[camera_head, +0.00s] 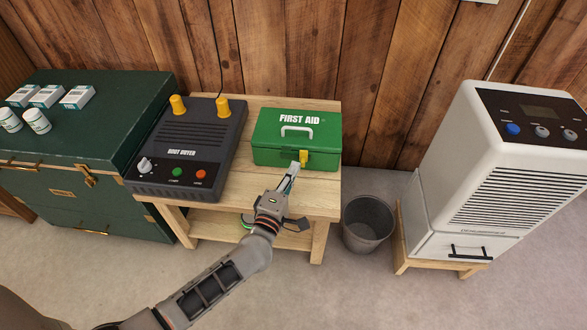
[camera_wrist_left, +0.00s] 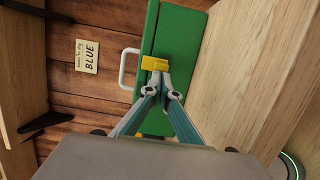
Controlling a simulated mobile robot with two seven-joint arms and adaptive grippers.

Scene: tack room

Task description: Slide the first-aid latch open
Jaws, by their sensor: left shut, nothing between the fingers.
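The green first-aid box (camera_head: 270,150) stands on the right part of the wooden table, with a white handle (camera_head: 297,131) on its lid. A yellow latch (camera_head: 304,157) sits on its front, right of the middle. My left gripper (camera_head: 294,168) is shut and empty, with its fingertips right at the latch. In the left wrist view the latch (camera_wrist_left: 155,63) shows just beyond the closed fingertips (camera_wrist_left: 160,76), on the green box (camera_wrist_left: 172,40). I cannot tell whether the tips touch it. My right gripper is in neither view.
A dark boot dryer (camera_head: 190,150) stands left of the box on the table (camera_head: 240,187). A green chest (camera_head: 90,110) with small boxes and bottles stands further left. A grey bin (camera_head: 368,225) and a white dehumidifier (camera_head: 500,160) are at the right. A note (camera_wrist_left: 87,56) reads BLUE.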

